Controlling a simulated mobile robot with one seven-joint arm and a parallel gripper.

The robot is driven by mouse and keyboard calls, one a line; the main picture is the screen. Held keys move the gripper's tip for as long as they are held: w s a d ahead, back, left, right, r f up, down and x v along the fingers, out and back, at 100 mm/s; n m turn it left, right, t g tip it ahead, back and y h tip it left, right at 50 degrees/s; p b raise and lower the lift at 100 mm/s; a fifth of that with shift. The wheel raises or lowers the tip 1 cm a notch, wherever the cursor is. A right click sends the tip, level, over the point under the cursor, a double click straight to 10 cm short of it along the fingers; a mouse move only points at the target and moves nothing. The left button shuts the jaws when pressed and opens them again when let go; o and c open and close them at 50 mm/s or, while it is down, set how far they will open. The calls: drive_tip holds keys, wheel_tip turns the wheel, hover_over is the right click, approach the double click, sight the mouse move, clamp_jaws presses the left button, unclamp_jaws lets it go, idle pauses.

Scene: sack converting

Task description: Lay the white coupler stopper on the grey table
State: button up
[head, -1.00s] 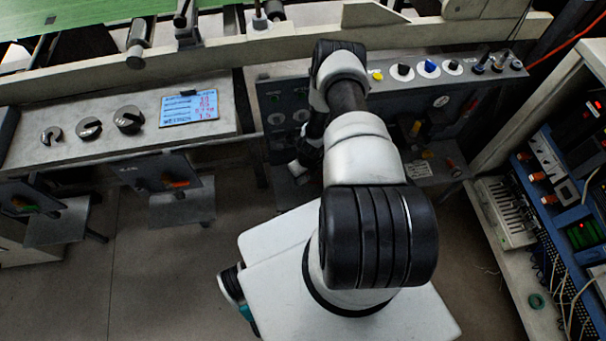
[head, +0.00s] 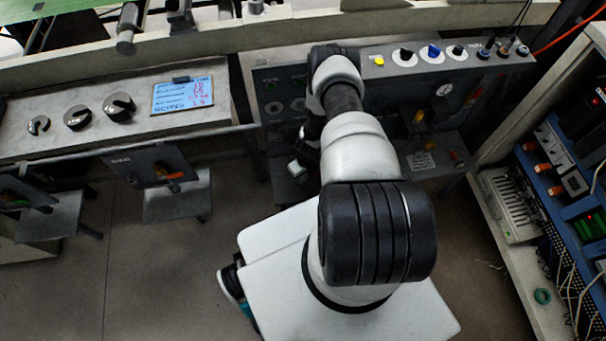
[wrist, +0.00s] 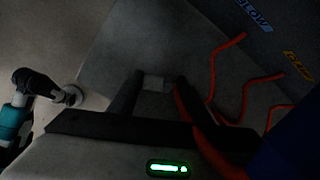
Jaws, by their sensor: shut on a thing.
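The white coupler stopper (wrist: 154,84) shows as a small pale block between the fingertips of my gripper (wrist: 154,90) in the dark wrist view. My gripper is shut on it. In the head view a small white piece (head: 296,169) shows at my gripper (head: 302,158), partly hidden by my arm. A grey surface (wrist: 120,45), seemingly the grey table, lies beyond the fingers in the wrist view. In the head view a grey shelf (head: 290,192) is below the gripper, mostly hidden by my arm. I cannot tell whether the stopper touches it.
A control panel (head: 320,90) with knobs stands behind the gripper. A console with a display (head: 182,95) is at the left, with a small grey shelf (head: 178,203) below. A blue equipment rack (head: 560,190) stands at the right. Red cables (wrist: 215,75) run near the right finger.

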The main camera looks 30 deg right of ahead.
drive_tip(key=o, duration=1.1)
drive_tip(key=shift+r, duration=0.1)
drive_tip(key=r+p, duration=0.1)
drive_tip(key=r, duration=0.4)
drive_tip(key=s+r+p, duration=0.1)
drive_tip(key=r, duration=0.5)
drive_tip(key=s+r+p, duration=0.1)
drive_tip(key=r+p, duration=0.1)
drive_tip(key=r, duration=0.4)
drive_tip(key=shift+s+d+r, duration=0.1)
drive_tip(key=shift+d, duration=0.1)
